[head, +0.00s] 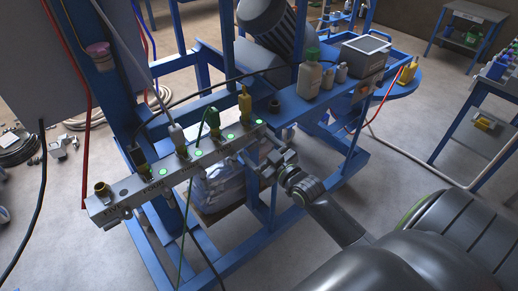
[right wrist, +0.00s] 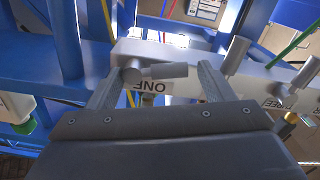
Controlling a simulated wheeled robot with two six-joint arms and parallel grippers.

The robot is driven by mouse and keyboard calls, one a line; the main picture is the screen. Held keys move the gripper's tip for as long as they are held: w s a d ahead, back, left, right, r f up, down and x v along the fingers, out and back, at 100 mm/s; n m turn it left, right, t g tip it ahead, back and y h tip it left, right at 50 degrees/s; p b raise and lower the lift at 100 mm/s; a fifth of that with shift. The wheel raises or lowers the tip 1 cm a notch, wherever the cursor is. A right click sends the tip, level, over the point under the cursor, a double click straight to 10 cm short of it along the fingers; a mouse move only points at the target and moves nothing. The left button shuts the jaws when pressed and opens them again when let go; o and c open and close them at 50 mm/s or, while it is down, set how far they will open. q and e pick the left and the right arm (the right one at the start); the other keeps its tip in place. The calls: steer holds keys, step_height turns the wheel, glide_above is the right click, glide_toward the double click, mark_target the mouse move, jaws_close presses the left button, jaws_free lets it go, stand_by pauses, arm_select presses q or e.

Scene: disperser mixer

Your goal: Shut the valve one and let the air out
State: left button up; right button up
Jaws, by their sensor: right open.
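A grey manifold bar (head: 150,181) runs along the blue frame in the head view, with several valves and fittings on top. It also shows in the right wrist view (right wrist: 190,56). My right gripper (head: 258,153) is open near the right end of the bar. In the right wrist view its two fingers stand on either side of the valve one handle, apart from it. My left gripper is out of view.
More valve handles (right wrist: 236,55) sit farther right along the bar in the right wrist view. Behind the bar stand a white bottle (head: 309,79) and a grey box (head: 361,55). A green cable (head: 186,220) and a red cable (head: 87,130) hang at the left. Blue frame posts surround the bar.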

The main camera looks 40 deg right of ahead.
steer(key=shift+c, duration=0.3)
steer(key=c, duration=0.9)
steer(key=shift+r+m+p, duration=0.4)
steer(key=shift+m+p, duration=0.15)
steer(key=shift+m, duration=1.15)
steer(key=o, duration=1)
steer(key=shift+c, duration=0.2)
steer(key=shift+s, duration=0.1)
